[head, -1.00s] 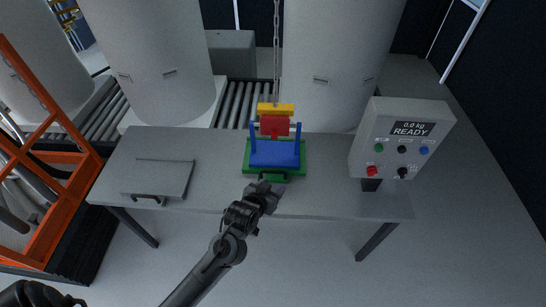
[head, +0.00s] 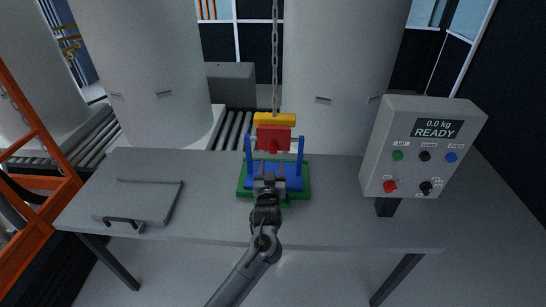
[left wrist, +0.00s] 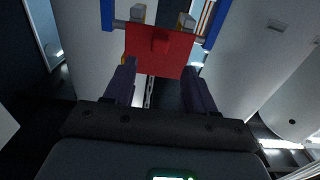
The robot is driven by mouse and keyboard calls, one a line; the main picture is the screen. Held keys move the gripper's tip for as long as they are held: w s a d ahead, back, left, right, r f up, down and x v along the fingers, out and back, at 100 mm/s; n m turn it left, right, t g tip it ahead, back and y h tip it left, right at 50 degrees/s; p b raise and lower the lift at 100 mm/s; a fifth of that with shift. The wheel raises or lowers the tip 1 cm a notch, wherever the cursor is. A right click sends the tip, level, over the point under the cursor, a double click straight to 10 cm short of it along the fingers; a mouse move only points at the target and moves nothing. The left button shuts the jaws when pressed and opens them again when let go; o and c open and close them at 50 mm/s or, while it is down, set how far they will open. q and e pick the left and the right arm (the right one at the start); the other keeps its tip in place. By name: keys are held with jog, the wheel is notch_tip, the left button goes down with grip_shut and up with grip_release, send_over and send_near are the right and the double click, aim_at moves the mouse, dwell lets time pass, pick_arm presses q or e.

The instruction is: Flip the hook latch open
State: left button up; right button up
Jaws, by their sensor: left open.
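The red latch piece (head: 273,138) stands between two blue posts on a blue block over a green base (head: 244,192). A yellow piece (head: 274,119) sits right above it, with a chain (head: 275,60) rising from there. My left gripper (head: 269,168) is just in front of and below the red piece, over the blue block, which it partly hides. In the left wrist view the red piece (left wrist: 155,50) with a small knob shows beyond the open, empty fingers (left wrist: 158,80). I cannot tell whether a finger touches it. My right gripper is out of view.
A control box (head: 418,155) reading "0.0 kg READY" stands on the right of the grey table (head: 335,220). A flat plate with a dark handle (head: 145,200) lies at the left. Large pale tanks (head: 335,60) stand behind the table, near rollers. An orange frame is at far left.

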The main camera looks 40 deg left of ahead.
aim_at(273, 152)
pick_arm(q)
jog(key=b+x, duration=0.1)
jog(key=x, duration=0.6)
jog(key=shift+w+a+f, duration=0.1)
jog(key=shift+w+a, duration=0.1)
jog(key=shift+w, duration=0.2)
grip_shut()
